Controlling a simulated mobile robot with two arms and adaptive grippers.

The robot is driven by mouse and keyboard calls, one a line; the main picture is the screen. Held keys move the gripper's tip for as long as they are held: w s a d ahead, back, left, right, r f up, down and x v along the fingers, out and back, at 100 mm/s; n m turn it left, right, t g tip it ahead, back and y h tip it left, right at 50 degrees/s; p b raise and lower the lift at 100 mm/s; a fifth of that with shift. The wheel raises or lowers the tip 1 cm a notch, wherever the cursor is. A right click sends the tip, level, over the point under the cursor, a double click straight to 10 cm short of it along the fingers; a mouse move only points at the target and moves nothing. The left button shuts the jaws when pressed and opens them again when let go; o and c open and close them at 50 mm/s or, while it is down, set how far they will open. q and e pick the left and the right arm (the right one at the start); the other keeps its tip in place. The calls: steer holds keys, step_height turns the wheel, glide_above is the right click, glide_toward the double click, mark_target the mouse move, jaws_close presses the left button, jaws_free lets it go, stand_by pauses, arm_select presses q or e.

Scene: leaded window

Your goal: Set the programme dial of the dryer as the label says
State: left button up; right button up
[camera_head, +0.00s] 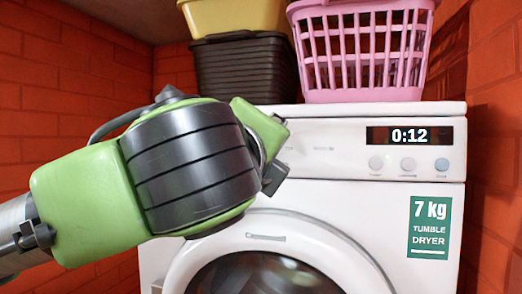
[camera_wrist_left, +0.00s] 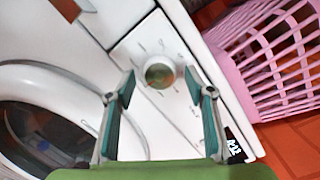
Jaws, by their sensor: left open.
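The white dryer (camera_head: 320,185) stands ahead, its panel display (camera_head: 411,135) reading 0:12. A green label (camera_head: 430,228) on its front reads "7 kg TUMBLE DRYER". My left arm hides the programme dial in the head view. In the left wrist view the round, metallic dial (camera_wrist_left: 160,75) sits on the white panel with small marks around it; its pointer direction is too small to tell. My left gripper (camera_wrist_left: 160,80) is open, with one finger on each side of the dial in that view. Contact with the dial cannot be told. My right gripper is out of view.
Three small round buttons (camera_head: 408,164) lie under the display. The round door (camera_head: 290,240) is below the panel. Red brick walls flank the dryer.

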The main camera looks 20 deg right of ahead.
arm_select(q)
steer(key=v, duration=1.1)
steer(key=shift+s+a, duration=0.2)
steer(key=shift+s, duration=0.05)
